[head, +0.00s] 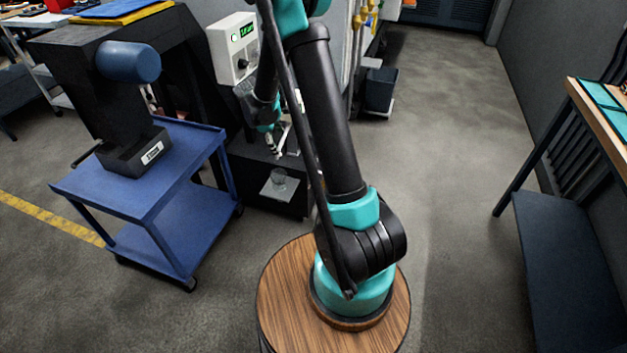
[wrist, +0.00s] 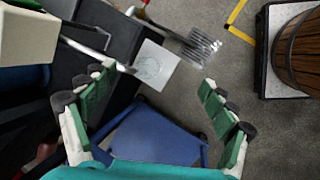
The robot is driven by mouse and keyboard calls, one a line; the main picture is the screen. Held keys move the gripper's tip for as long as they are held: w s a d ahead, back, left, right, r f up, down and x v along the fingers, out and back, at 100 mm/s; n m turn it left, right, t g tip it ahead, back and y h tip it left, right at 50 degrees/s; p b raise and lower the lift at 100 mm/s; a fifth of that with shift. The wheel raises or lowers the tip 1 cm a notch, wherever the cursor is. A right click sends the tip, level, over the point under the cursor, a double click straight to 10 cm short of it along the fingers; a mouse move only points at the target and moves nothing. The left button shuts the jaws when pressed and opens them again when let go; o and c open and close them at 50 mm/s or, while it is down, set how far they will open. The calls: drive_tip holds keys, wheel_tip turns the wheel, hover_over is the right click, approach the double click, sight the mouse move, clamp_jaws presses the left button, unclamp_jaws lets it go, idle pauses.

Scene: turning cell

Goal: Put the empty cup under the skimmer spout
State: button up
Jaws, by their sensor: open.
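The cup appears between and beyond the fingertips, below the gripper and untouched. In the head view my arm partly hides this area.
A blue cart (head: 140,185) stands left of the dark block (head: 250,160). A white control box (head: 233,48) with a green display is above the cup area. The wrist view shows a grey slatted grate (wrist: 198,46) and a wooden barrel (wrist: 300,52).

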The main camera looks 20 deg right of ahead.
drive_tip(key=s+d+r+m+y, duration=0.15)
drive_tip(key=s+r+m, duration=0.25)
drive_tip(key=s, duration=0.4)
drive_tip(key=s+d+r+m+y, duration=0.1)
drive_tip(key=s+d+r+m, duration=0.2)
drive_tip(key=s, duration=0.4)
drive_tip(key=s+m+t+y, duration=0.1)
drive_tip(key=s+m, duration=0.6)
drive_tip(key=s, duration=0.8)
drive_tip(key=shift+s+a+r+t, duration=0.15)
drive_tip(key=shift+s+r+t, duration=0.1)
drive_tip(key=shift+s+t, duration=0.2)
drive_tip(key=shift+w, duration=0.1)
drive_tip(key=shift+c, duration=0.3)
